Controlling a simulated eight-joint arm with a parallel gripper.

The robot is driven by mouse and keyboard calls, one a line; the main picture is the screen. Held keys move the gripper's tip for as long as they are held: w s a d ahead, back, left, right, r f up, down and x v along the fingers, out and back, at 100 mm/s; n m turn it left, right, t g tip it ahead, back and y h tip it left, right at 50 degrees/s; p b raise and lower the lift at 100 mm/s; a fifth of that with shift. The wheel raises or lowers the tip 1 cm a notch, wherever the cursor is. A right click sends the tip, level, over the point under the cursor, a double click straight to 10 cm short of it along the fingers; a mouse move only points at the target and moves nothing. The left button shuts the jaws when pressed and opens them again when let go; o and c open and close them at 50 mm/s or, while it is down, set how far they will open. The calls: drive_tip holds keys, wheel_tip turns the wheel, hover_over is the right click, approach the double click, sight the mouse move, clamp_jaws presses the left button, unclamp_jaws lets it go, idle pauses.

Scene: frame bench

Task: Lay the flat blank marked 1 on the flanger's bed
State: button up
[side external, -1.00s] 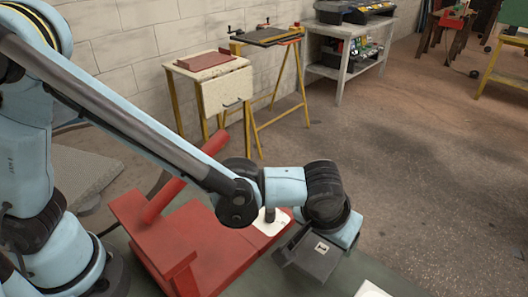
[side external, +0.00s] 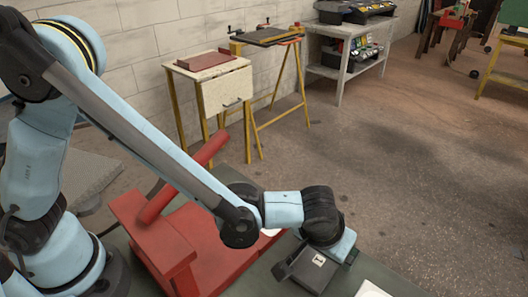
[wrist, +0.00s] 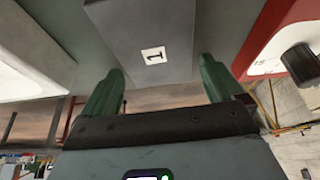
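The flat blank marked 1 (side external: 304,266) is dark grey with a white label reading 1. It hangs at my gripper (side external: 325,250) near the bench's front, right of the red flanger (side external: 205,245). In the wrist view the blank (wrist: 135,25) lies between the two green fingers of my gripper (wrist: 160,70), which appear to close on its sides. Its far end runs out of the frame. The flanger's bed is partly hidden behind my arm in the side view; a red-edged white part with a black knob (wrist: 300,62) shows at the right of the wrist view.
A white object (side external: 371,289) lies at the bottom edge, right of the blank. The grey-green bench top (side external: 262,280) is bare between the flanger and the blank. A red lever (side external: 186,176) rises from the flanger. Work stands and shelves stand well back along the wall.

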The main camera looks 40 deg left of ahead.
sight(316, 265)
drive_tip(key=shift+r, duration=0.1)
drive_tip(key=shift+o, duration=0.2)
drive_tip(key=v, duration=1.2)
drive_tip(key=shift+d, duration=0.1)
drive_tip(key=s, duration=0.4)
drive_tip(key=shift+x, duration=6)
drive_tip(key=c, duration=1.3)
